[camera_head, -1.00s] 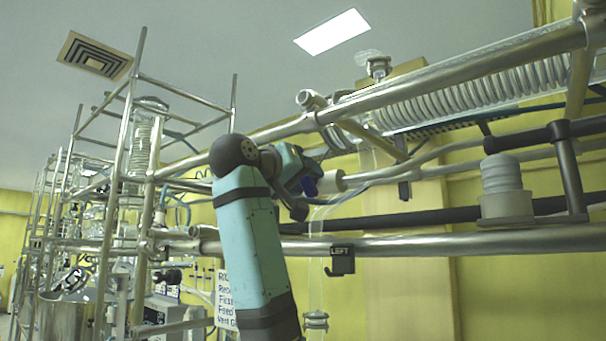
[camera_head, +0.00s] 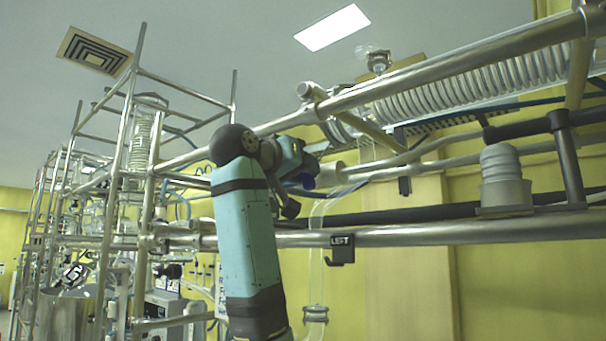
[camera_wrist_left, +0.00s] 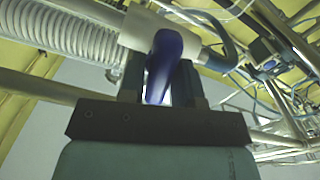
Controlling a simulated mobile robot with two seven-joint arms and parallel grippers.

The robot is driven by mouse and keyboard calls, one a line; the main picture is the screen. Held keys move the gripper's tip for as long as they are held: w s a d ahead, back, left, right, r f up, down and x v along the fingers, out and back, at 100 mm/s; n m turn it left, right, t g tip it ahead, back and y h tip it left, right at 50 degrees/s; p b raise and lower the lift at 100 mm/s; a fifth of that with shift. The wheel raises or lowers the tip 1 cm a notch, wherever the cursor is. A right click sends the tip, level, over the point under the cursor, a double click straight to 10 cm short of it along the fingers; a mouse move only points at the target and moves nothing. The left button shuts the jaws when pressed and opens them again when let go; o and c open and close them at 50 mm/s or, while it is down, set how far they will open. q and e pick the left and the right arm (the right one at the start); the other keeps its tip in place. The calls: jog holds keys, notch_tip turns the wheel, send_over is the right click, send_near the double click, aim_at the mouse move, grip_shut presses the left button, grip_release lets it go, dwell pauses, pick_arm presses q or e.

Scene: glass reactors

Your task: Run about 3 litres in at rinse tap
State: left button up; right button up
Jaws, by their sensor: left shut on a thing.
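The rinse tap shows in the left wrist view as a white valve body (camera_wrist_left: 147,27) with a dark blue handle (camera_wrist_left: 163,62). My left gripper (camera_wrist_left: 161,88) is shut on the blue handle, with a finger on each side of it. In the head view my left gripper (camera_head: 311,174) is up at the pipework below the upper steel rail, beside the white fitting (camera_head: 330,173). The blue handle there is small and partly covered by the gripper. I cannot make out any liquid flow. My right gripper is in neither view.
Steel rails (camera_head: 440,238) run across above and below my left gripper. A glass coil condenser (camera_head: 470,88) lies along the upper rail. A black LEFT tag (camera_head: 342,250) hangs on the lower rail, near a clear vertical tube (camera_head: 316,275). Glass reactor frames stand at left.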

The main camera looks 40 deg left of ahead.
pick_arm(q)
jog(key=shift+m+b, duration=0.4)
jog(key=shift+m, duration=1.4)
jog(key=o, duration=0.8)
